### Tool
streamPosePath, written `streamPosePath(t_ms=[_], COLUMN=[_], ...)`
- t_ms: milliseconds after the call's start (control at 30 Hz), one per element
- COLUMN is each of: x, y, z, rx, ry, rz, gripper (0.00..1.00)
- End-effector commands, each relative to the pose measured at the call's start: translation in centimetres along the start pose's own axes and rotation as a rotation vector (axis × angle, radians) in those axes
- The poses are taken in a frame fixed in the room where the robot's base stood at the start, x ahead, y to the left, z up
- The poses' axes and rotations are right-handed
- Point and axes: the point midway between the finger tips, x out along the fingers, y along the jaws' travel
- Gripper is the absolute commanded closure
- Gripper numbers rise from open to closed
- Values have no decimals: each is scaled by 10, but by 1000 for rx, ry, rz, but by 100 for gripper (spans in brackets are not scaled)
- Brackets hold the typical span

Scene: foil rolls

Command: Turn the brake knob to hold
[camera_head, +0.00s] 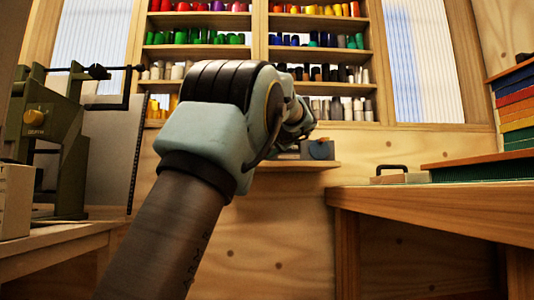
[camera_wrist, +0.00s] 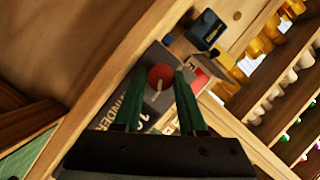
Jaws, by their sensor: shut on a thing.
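The brake knob (camera_wrist: 160,77) is a round red knob in the wrist view, with a small pale mark by its lower edge. It sits on a dark winder panel (camera_wrist: 128,104) with pale lettering, partly hidden by my fingers. My gripper (camera_wrist: 162,73) has its two green fingers on either side of the knob and is shut on it. The label for hold cannot be read. In the head view my arm covers the gripper and the knob; part of a grey-blue device (camera_head: 320,150) shows on a small wall shelf behind it.
A red block (camera_wrist: 200,82) and a dark blue box (camera_wrist: 207,28) are close by in the wrist view. Shelves of coloured rolls (camera_head: 205,38) are on the back wall.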

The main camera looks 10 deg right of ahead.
Motion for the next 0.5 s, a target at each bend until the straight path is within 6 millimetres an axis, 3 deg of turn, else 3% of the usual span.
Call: streamPosePath(t_ms=[500], x=[0], y=[1], z=[0], rx=[49], ry=[1], rz=[-20], gripper=[100])
